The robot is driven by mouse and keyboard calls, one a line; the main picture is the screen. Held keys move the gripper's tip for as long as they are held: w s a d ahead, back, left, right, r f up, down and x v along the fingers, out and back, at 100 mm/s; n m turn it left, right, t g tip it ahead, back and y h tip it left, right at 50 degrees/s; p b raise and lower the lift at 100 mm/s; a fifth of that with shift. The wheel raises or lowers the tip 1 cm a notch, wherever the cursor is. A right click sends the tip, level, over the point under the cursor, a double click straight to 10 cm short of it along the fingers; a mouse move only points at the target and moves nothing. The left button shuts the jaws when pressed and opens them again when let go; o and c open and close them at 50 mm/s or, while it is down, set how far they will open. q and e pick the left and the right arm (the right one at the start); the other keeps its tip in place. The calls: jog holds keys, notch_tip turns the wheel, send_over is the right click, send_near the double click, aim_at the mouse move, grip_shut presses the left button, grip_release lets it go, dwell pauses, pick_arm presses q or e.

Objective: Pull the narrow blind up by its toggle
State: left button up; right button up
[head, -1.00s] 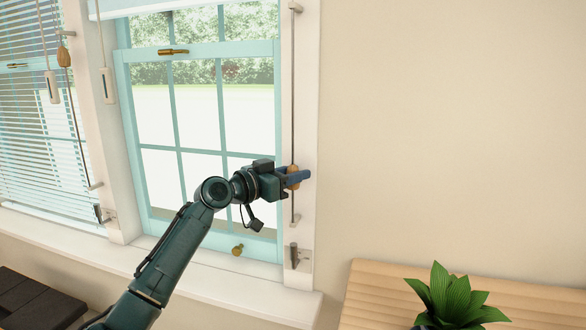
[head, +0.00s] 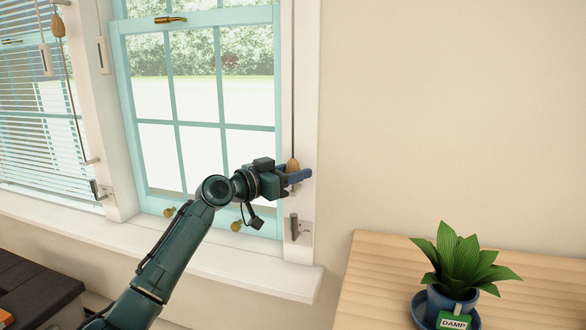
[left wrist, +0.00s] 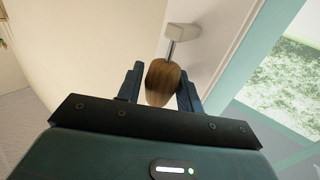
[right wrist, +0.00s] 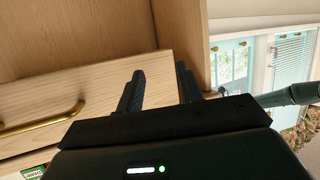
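A wooden toggle (head: 293,165) hangs on a cord on the white trim at the right side of the middle window. My left gripper (head: 299,175) is at this toggle, low on the trim. The blind of this window is not in view; the visible panes are uncovered. My right gripper (right wrist: 158,90) is open and empty in the right wrist view, in front of wooden furniture.
A slatted blind (head: 35,130) covers the left window, with another wooden toggle (head: 57,25) beside it. A metal hook (head: 295,229) is below my left gripper. A potted plant (head: 460,265) stands on a wooden top (head: 375,265). A drawer handle (right wrist: 40,122) is near my right gripper.

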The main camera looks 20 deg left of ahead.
pick_arm(q)
jog(key=shift+r, duration=0.25)
jog(key=shift+s+a, duration=0.15)
jog(key=shift+s, duration=0.05)
jog(key=v, duration=1.2)
jog(key=shift+s+a+f, duration=0.15)
jog(key=shift+s+a, duration=0.05)
jog(key=shift+s, duration=0.15)
